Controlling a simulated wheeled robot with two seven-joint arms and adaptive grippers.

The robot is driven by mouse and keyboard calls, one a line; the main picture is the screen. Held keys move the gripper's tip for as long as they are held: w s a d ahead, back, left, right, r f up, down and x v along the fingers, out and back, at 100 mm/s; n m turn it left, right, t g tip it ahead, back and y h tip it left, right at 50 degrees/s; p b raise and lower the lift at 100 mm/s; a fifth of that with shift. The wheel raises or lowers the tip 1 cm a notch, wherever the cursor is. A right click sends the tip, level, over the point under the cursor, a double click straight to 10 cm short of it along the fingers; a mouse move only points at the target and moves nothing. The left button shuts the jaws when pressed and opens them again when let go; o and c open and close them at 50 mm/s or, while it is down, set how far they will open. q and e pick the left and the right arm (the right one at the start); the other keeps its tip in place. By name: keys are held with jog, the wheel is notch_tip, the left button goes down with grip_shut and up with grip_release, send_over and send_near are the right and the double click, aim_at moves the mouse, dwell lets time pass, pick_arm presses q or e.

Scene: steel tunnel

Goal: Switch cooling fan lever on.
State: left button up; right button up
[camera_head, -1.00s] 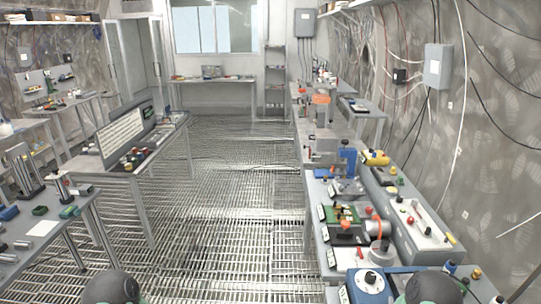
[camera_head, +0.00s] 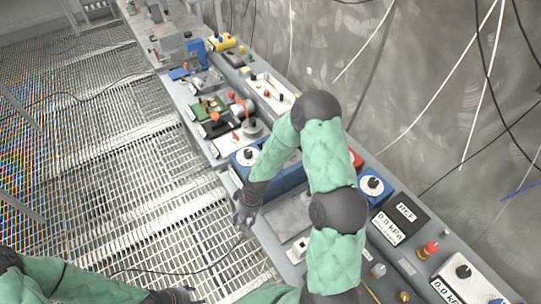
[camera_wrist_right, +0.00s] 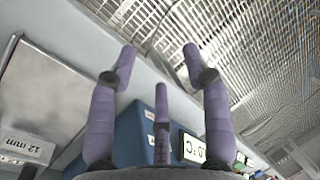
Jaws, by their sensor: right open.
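I cannot tell for sure which part is the cooling fan lever. A small red-handled lever (camera_head: 236,136) stands on a white panel on the bench, beside a round grey part. My right gripper (camera_head: 243,218) hangs at the bench's aisle-side edge, nearer to me than these parts. It is open and empty in the right wrist view (camera_wrist_right: 160,70), its fingers spread over the bench edge and floor grating.
A second blue dial box (camera_head: 374,185), a pressure display (camera_head: 390,228) and a red knob (camera_head: 430,249) stand at the right. The grating floor (camera_head: 110,165) left of the bench is mostly clear.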

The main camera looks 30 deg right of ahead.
jog(key=w+d+r+m+h+p, duration=0.1)
jog(key=w+d+r+h+p, duration=0.2)
jog(key=d+r, duration=0.7)
jog(key=w+d+r+p, duration=0.3)
jog(key=w+d+r, duration=0.3)
jog(key=r, duration=0.6)
pick_arm(q)
notch_tip(320, 180, up, 8)
jog(key=shift+p, duration=0.3)
pick_arm(e)
jog(key=f, duration=0.3)
jog(key=s+d+f, duration=0.1)
jog(key=f, duration=0.7)
jog(key=shift+s+d+f, duration=0.1)
jog(key=shift+s+d, duration=0.1)
pick_arm(q)
jog(key=shift+r, duration=0.1)
pick_arm(e)
grip_shut()
